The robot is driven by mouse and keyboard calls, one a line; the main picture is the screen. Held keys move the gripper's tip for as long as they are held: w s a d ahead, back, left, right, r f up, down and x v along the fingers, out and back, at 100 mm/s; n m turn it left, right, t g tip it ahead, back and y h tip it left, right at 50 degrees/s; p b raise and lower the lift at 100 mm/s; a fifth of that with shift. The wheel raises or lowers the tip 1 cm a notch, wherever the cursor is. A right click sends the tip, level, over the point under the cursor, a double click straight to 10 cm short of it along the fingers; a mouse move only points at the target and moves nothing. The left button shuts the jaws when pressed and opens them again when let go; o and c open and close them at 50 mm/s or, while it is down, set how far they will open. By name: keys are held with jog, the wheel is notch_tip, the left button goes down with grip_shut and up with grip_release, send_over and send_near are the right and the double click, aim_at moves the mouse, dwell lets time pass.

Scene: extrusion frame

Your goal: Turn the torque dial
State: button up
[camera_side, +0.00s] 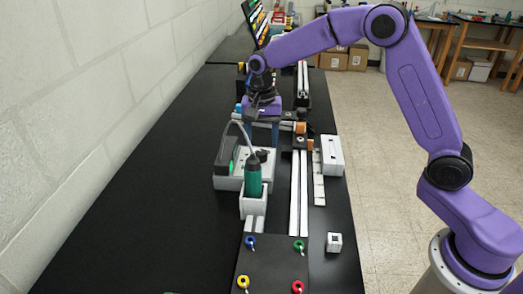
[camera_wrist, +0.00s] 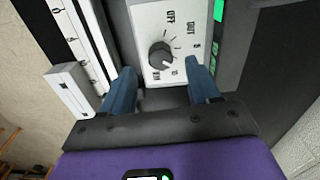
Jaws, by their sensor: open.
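The torque dial (camera_wrist: 160,56) is a round dark knob on a light panel (camera_wrist: 184,12) with printed marks, including "OFF" and "OUT". It shows near the middle of the wrist view. My gripper (camera_wrist: 158,68) is open, with one blue finger on each side of the dial in that view. A gap shows between the dial and each finger, and I cannot tell the height above the panel. In the side view my gripper (camera_side: 262,124) points down just behind the light dial box (camera_side: 266,176), with a dark knob (camera_side: 262,155) on top.
A green-handled tool (camera_side: 253,176) stands upright in a white holder (camera_side: 252,206) in front of the dial box. A dark unit with a green light (camera_side: 226,154) is at its left. Rails (camera_side: 299,200) and a white block (camera_side: 332,156) lie right. The black table's left side is clear.

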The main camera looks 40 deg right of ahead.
aim_at(261, 152)
jog(key=shift+f, duration=2.35)
jog(key=c, duration=1)
